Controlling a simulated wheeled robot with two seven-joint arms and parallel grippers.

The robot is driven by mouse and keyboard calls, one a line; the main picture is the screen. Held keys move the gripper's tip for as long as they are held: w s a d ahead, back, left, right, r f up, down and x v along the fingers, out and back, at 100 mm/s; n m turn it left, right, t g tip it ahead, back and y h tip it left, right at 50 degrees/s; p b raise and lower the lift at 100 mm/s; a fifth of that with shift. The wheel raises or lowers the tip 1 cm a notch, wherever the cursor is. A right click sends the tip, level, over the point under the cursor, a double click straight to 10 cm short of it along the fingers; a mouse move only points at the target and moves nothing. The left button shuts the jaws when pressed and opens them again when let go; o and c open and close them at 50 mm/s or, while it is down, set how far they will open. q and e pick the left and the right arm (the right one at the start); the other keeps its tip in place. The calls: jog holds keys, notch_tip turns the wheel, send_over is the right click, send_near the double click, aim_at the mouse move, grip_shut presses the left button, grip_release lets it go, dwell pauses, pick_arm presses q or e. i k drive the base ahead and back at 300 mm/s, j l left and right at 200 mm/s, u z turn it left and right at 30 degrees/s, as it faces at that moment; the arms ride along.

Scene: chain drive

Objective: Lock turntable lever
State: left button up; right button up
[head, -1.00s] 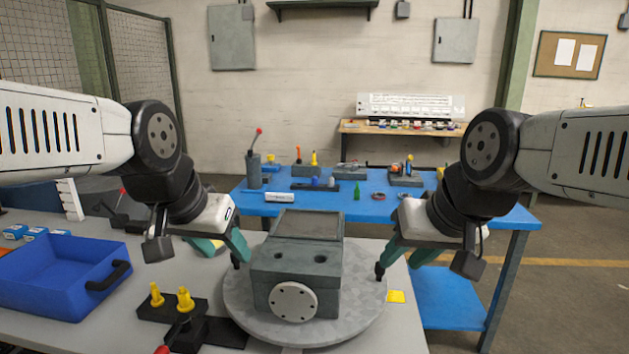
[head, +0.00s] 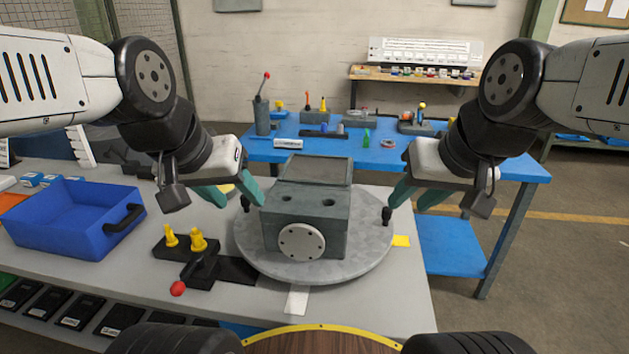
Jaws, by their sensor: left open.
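The turntable (head: 355,255) is a round grey disc on the near table. A grey block-shaped housing (head: 335,232) with a round bolted flange stands on it. A short dark lever (head: 203,268) with a red knob (head: 178,288) sits at the disc's front left, on a black base plate. The knob points toward me and to the left. My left gripper (head: 228,200) is open, its teal fingers apart above the disc's left side, behind the lever and away from it. My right gripper (head: 407,206) has its fingers apart at the disc's right side. Neither visibly holds anything.
A blue bin (head: 70,235) stands left on the near table. Yellow pegs (head: 197,240) rise from a black block just behind the lever. A blue table (head: 460,163) with fixtures stands behind.

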aim_at(198, 261)
jog(key=u, duration=1.25)
jog(key=k+l+z, duration=0.1)
jog(key=l+z, duration=0.15)
jog(key=l, duration=0.15)
